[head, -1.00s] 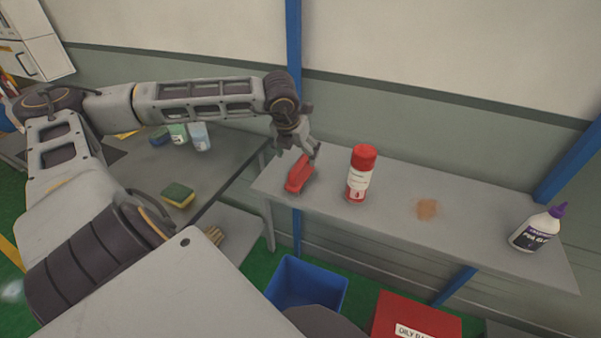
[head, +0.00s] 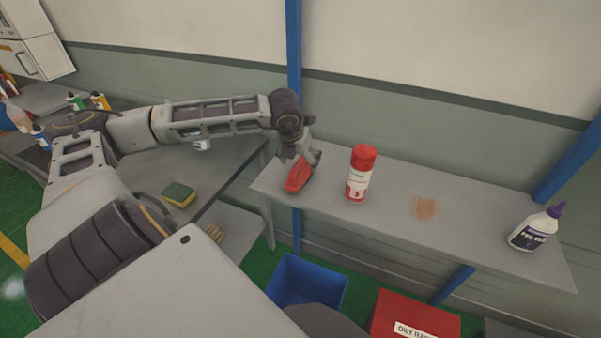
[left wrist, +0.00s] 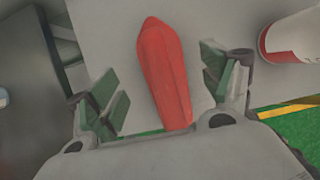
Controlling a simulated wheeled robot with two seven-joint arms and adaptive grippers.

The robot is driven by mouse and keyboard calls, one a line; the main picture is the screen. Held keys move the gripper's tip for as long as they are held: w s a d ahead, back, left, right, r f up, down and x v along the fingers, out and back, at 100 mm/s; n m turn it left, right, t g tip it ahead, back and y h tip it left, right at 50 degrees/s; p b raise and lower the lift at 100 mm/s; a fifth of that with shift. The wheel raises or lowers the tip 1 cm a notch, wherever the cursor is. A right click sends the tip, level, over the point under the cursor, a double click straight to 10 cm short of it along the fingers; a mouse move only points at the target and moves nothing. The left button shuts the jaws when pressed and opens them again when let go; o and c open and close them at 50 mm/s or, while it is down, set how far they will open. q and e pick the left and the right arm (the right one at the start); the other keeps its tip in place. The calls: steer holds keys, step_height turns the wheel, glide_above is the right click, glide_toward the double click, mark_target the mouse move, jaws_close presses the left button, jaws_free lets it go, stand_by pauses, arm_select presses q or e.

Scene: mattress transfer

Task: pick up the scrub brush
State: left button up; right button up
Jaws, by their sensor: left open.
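The scrub brush is a red, elongated thing (head: 297,179) lying on the left end of the grey shelf (head: 410,234). In the left wrist view the red brush (left wrist: 164,70) lies between my two open fingers, its near end hidden at the gripper body. My left gripper (head: 303,160) is over the brush in the head view. In the left wrist view the left gripper (left wrist: 165,88) is open, with a gap on both sides of the brush. My right gripper is not seen.
A red and white spray can (head: 361,173) stands just right of the brush. A white bottle with a purple cap (head: 536,228) stands at the shelf's right end. A blue bin (head: 306,284) and a red box (head: 415,318) are below. A sponge (head: 178,194) lies on the left table.

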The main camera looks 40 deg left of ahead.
mark_target(303, 169)
arm_select(q)
steer(key=shift+f, duration=0.1)
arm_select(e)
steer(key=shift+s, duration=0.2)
arm_select(q)
steer(key=shift+p+x, duration=0.4)
steer(key=shift+x, duration=0.5)
steer(key=shift+p+x, duration=0.35)
steer(key=shift+x, duration=1.25)
steer(key=shift+s+d, duration=0.1)
steer(key=shift+d, duration=0.05)
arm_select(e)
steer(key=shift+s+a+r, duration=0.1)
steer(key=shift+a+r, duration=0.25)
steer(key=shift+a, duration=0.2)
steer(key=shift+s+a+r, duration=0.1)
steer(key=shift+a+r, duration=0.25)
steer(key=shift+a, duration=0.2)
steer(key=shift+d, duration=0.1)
arm_select(q)
steer(key=shift+c, duration=0.4)
steer(key=c, duration=1)
steer(key=shift+c, duration=0.4)
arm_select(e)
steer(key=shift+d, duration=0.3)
